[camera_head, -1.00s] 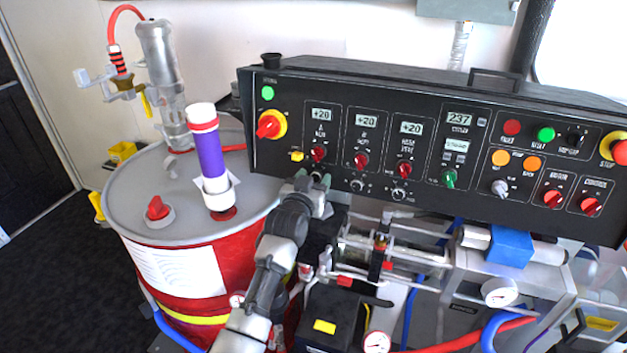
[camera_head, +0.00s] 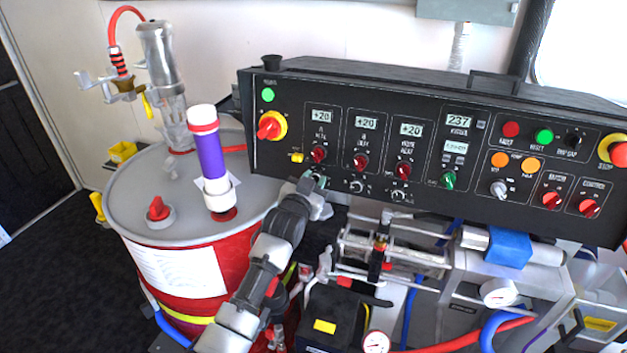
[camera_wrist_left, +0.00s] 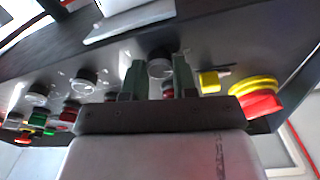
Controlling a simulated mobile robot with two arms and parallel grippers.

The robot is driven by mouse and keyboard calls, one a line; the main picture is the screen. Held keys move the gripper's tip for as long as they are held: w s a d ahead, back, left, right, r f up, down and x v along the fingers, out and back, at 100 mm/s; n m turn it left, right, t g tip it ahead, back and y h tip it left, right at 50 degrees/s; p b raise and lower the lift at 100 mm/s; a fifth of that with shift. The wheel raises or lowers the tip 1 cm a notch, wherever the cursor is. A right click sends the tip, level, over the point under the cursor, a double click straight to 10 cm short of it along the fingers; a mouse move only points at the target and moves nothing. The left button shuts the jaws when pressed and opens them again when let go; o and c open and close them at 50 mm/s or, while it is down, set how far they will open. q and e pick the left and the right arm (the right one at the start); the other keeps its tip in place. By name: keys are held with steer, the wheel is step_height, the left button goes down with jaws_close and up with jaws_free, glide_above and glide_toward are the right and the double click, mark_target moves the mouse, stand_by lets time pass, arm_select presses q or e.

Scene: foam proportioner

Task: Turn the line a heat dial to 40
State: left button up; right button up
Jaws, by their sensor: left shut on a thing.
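The line A heat dial (camera_wrist_left: 160,66) is a dark round knob low on the leftmost heating section of the black control panel. In the wrist view it sits between the two fingers of my left gripper (camera_wrist_left: 159,78), which is shut on it. In the head view my left gripper (camera_head: 318,184) reaches up to the panel's lower edge and hides most of this dial. The line A display (camera_head: 321,116) reads +20. A red switch (camera_head: 318,155) is just above the gripper. My right gripper is not in view.
Similar dials for the B (camera_head: 357,187) and hose (camera_head: 398,196) sections lie to the right. A yellow button (camera_head: 297,157) and a red-and-yellow rotary switch (camera_head: 270,127) are close on the left. A red drum (camera_head: 240,262) stands beside my arm.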

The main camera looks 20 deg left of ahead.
arm_select(q)
steer(key=m+h+p, duration=0.1)
steer(key=m, duration=0.4)
steer(key=shift+r+g+p, duration=0.15)
steer(key=shift+g+p, duration=0.15)
steer(key=shift+p, duration=0.1)
steer(key=shift+m+g+h+p, duration=0.45)
steer(key=shift+m+p, duration=0.6)
steer(key=shift+m, duration=1.65)
steer(key=o, duration=0.9)
steer(key=shift+o, duration=0.2)
steer(key=shift+s, duration=0.1)
steer(key=f+b+v, duration=0.1)
steer(key=b+v, duration=0.1)
steer(key=v, duration=0.8)
steer(key=shift+s+r, duration=0.3)
steer(key=shift+r, duration=0.05)
steer(key=shift+a, duration=0.15)
